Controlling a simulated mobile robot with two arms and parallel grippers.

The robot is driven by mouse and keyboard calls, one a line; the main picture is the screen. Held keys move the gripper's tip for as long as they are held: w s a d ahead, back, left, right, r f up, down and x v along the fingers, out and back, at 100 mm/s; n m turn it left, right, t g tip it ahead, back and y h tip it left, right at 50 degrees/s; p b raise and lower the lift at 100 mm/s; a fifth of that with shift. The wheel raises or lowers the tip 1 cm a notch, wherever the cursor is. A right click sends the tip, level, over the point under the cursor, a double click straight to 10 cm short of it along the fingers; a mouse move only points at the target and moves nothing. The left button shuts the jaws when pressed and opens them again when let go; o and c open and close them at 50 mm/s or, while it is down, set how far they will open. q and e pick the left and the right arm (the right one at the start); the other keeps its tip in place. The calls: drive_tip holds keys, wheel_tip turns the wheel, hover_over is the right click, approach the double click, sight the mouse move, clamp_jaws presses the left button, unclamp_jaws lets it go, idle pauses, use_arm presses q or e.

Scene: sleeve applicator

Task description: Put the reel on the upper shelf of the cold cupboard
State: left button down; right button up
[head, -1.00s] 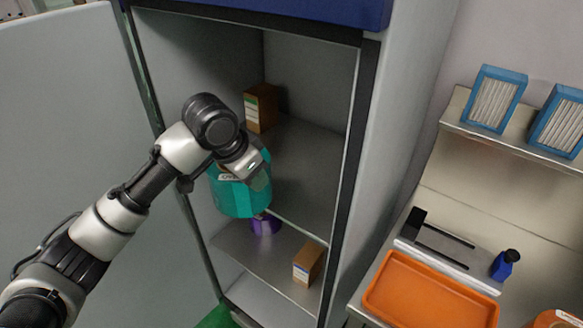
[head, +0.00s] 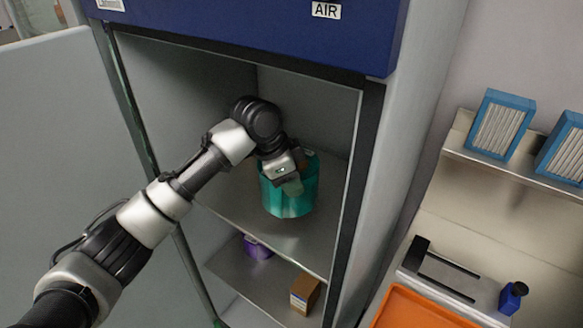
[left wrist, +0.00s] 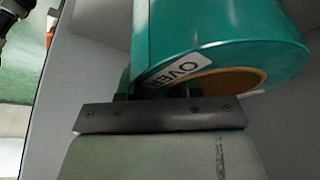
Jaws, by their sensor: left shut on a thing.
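The teal reel (head: 289,193) is inside the open cold cupboard, at the upper shelf (head: 300,238). In the head view its lower edge looks at or just above the shelf surface; I cannot tell whether it touches. My left gripper (head: 290,178) is shut on the reel's near side. The left wrist view shows the reel (left wrist: 215,35) close up, with a white label reading "OVER" and a brown core opening, and the gripper (left wrist: 160,95) against it. The fingertips are mostly hidden. My right gripper is not in view.
The cupboard door (head: 50,150) stands open at the left. A lower shelf (head: 245,278) holds a purple item (head: 257,248) and a brown box (head: 304,293). At the right are blue-framed filters (head: 498,125), a blue bottle (head: 512,297) and an orange tray (head: 415,310).

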use_arm(q)
drive_tip(key=shift+f+p, duration=0.4)
drive_tip(key=shift+f, duration=1.35)
drive_tip(key=c, duration=0.8)
unclamp_jaws()
drive_tip(key=shift+s+f, duration=0.1)
drive_tip(key=shift+s, duration=0.05)
drive_tip(key=shift+o, duration=0.2)
drive_tip(key=b+v, duration=0.2)
drive_tip(key=v, duration=1)
